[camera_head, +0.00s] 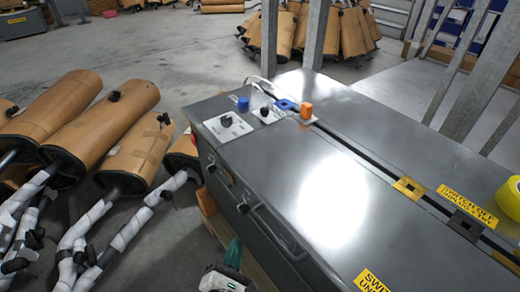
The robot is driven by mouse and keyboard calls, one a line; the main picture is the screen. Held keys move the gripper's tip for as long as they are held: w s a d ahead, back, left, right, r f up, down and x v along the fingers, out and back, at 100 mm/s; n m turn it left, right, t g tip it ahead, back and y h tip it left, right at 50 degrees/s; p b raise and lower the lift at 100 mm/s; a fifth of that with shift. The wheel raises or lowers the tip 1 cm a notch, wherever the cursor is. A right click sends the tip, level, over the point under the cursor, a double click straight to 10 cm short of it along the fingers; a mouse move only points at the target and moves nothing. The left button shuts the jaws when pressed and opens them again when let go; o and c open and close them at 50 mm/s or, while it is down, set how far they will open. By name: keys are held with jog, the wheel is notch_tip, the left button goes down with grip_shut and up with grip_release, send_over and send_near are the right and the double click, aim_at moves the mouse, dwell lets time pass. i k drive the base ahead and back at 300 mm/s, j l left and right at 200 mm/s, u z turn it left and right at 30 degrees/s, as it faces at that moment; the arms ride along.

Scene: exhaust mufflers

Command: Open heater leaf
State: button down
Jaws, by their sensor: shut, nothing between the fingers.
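The heater (225,107) is a long grey metal cabinet running from the centre to the lower right. Its near top leaf (270,175) lies flat, with a bright reflection on it. A narrow dark slot separates it from the far top panel (375,120). A dark bar handle (278,235) is on the cabinet's left side, below the top edge. My gripper (234,250), partly in view at the bottom edge, has green fingers close together and appears empty. It is left of and below the handle, apart from it.
Black knobs (226,121), an orange block (306,111) and a blue block (243,103) sit at the heater's far end. Brown mufflers (85,125) with wrapped pipes crowd the floor at left. Metal posts (485,80) stand at right.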

aim_at(362, 232)
jog(key=k+j, duration=0.15)
jog(key=k, duration=0.35)
jog(key=k+j, duration=0.15)
jog(key=k, duration=0.35)
